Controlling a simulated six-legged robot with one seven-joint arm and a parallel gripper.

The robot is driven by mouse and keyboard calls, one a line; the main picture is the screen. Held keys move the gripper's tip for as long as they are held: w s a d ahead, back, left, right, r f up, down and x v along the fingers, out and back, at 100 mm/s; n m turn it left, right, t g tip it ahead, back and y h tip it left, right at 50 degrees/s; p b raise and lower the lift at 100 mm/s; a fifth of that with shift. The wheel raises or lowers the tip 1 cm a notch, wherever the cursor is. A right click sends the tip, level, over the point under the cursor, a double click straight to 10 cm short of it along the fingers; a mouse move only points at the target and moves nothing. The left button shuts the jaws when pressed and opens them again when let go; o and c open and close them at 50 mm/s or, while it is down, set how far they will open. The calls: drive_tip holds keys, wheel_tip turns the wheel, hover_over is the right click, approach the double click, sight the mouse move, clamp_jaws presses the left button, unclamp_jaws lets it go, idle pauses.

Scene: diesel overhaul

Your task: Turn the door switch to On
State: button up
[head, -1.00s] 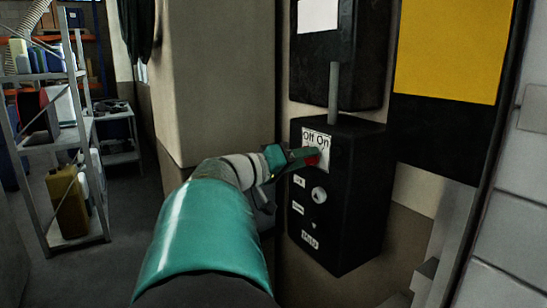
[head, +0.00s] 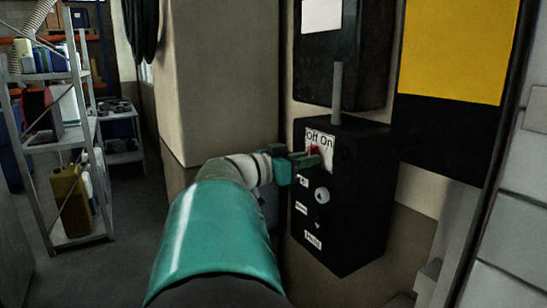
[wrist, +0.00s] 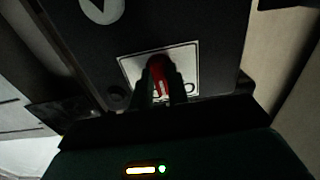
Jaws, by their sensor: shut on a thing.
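The door switch is a red knob (head: 314,151) on a white plate (head: 326,141) marked "Off On", at the top of the front of a black control box (head: 350,200). My gripper (head: 311,160) is at the knob, with its fingers against the plate area. In the wrist view the red knob (wrist: 158,73) stands between the two dark fingers of my gripper (wrist: 160,90), which are shut on it. The fingers hide part of the knob and plate, so I cannot tell its exact setting.
Below the switch the box has a round light knob (head: 322,194) and several small labels. A grey conduit (head: 337,93) rises from the box to a black box above. A yellow and black panel (head: 458,55) is at the right. A shelf (head: 60,130) stands far left.

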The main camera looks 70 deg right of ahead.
drive_tip(key=m, duration=0.9)
drive_tip(key=shift+s+a+f, duration=0.1)
drive_tip(key=shift+s, duration=0.05)
drive_tip(key=o, duration=1.5)
drive_tip(key=v, duration=0.7)
